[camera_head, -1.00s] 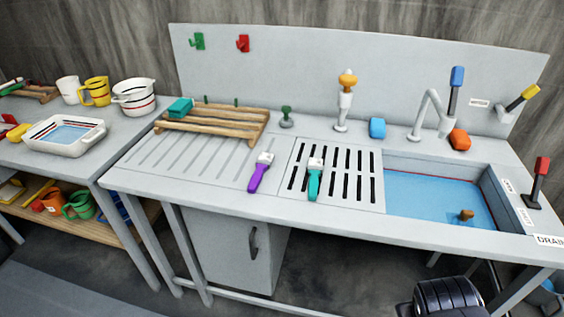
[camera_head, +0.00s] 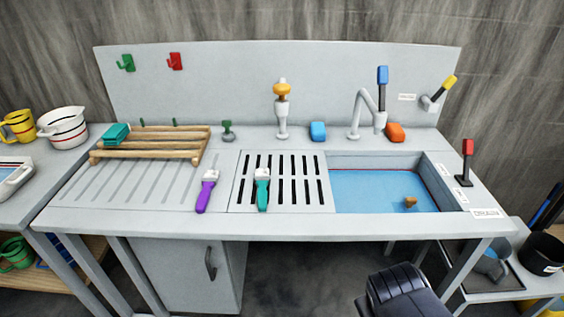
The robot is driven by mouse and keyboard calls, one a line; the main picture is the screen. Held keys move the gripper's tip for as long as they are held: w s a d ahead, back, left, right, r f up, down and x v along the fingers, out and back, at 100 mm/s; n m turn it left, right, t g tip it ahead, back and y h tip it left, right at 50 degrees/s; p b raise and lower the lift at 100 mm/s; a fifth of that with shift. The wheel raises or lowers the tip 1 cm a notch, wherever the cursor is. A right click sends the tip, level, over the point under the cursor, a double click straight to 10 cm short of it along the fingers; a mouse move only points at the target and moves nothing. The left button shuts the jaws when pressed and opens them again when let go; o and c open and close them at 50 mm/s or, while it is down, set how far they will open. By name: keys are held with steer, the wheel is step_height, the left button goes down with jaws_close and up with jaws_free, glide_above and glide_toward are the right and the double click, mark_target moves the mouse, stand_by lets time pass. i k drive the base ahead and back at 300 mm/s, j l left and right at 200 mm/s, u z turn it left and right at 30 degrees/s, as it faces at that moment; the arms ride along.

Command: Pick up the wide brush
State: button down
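Two brushes with pale heads lie on the sink unit. The purple-handled brush (camera_head: 206,191) lies on the ribbed drainboard, near its right edge, with its handle toward the front. The teal-handled brush (camera_head: 262,189) lies on the slotted grate (camera_head: 239,200) to its right, also with its handle toward the front. I cannot tell from their heads which of the two is the wide brush. My gripper is not in view; a dark part at the bottom, right of centre, appears to be my own arm.
The front ledge is clear.

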mark_target(210, 180)
steer(key=i+j+z, duration=0.25)
steer(key=j, duration=0.65)
steer(key=i+j+z, duration=0.2)
steer(key=j, duration=0.7)
steer(key=j+z, duration=0.25)
steer(key=j, duration=0.65)
steer(key=k, duration=0.05)
